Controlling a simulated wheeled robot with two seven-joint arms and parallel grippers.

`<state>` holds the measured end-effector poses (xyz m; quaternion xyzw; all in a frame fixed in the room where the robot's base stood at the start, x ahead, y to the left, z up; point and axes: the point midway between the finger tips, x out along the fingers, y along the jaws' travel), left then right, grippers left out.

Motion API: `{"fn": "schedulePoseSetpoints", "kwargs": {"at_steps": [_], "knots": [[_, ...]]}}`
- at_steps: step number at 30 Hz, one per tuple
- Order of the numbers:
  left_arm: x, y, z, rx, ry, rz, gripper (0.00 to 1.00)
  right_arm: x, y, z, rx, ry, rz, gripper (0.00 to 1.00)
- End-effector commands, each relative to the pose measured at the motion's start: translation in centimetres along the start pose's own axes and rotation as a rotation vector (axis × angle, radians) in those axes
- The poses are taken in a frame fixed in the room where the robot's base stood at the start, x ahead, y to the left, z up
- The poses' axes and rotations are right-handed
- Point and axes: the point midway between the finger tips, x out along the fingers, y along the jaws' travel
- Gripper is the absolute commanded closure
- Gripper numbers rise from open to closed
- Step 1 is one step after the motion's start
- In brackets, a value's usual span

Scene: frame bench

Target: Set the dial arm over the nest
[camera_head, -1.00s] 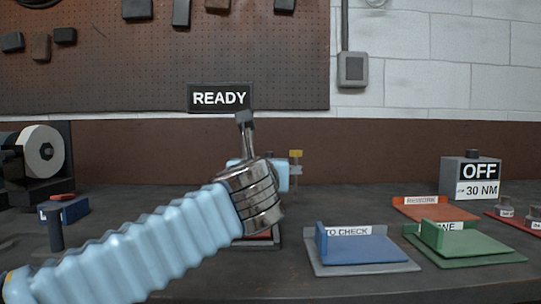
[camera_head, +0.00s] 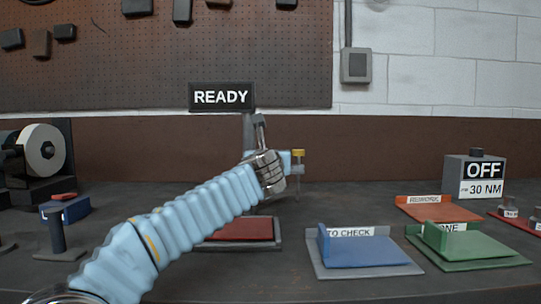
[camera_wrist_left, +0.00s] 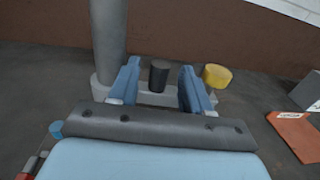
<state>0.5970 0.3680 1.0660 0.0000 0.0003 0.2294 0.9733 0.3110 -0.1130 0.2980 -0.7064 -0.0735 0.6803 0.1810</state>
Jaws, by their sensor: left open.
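My left gripper (camera_head: 286,160) reaches to the back of the bench, below the READY sign. In the left wrist view it is open (camera_wrist_left: 160,85), its two blue fingers on either side of a short dark knob (camera_wrist_left: 159,75). The knob stands on a light grey bar (camera_wrist_left: 160,98), which looks like the dial arm, extending from a thick grey post (camera_wrist_left: 109,40). A yellow cap (camera_wrist_left: 217,75) is just right of the right finger; it also shows in the head view (camera_head: 298,153). I cannot tell which part is the nest. My right gripper is not in view.
A red pad in a grey tray (camera_head: 240,230) lies below my left arm. Right of it are the blue TO CHECK tray (camera_head: 365,252), a green tray (camera_head: 475,250), an orange REWORK tray (camera_head: 435,212) and an OFF 30 NM box (camera_head: 473,175). A spool stands left (camera_head: 43,150).

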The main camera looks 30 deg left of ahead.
Motion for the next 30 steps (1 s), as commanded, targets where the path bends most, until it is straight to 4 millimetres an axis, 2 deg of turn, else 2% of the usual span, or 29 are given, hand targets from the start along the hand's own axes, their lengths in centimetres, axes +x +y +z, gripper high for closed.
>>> {"fn": "schedulePoseSetpoints", "kwargs": {"at_steps": [7, 15, 17, 30], "knots": [[0.06, 0.01, 0.0, 0.0, 0.0, 0.0, 0.52, 0.01, 0.0, 0.01, 0.0, 0.0, 0.0, 0.45], [0.04, 0.01, 0.01, 0.0, 0.0, 0.0, 0.93, 0.01, 0.01, 0.01, 0.0, 0.0, 0.0, 0.45], [0.04, 0.01, 0.01, 0.0, 0.0, 0.0, 1.0, 0.01, 0.01, 0.01, 0.0, 0.0, 0.0, 0.45], [-0.6, 0.65, 0.09, -0.001, -0.002, -0.003, 1.0, 0.0, 0.01, 0.0, 0.0, 0.0, 0.0, 0.45]]}}
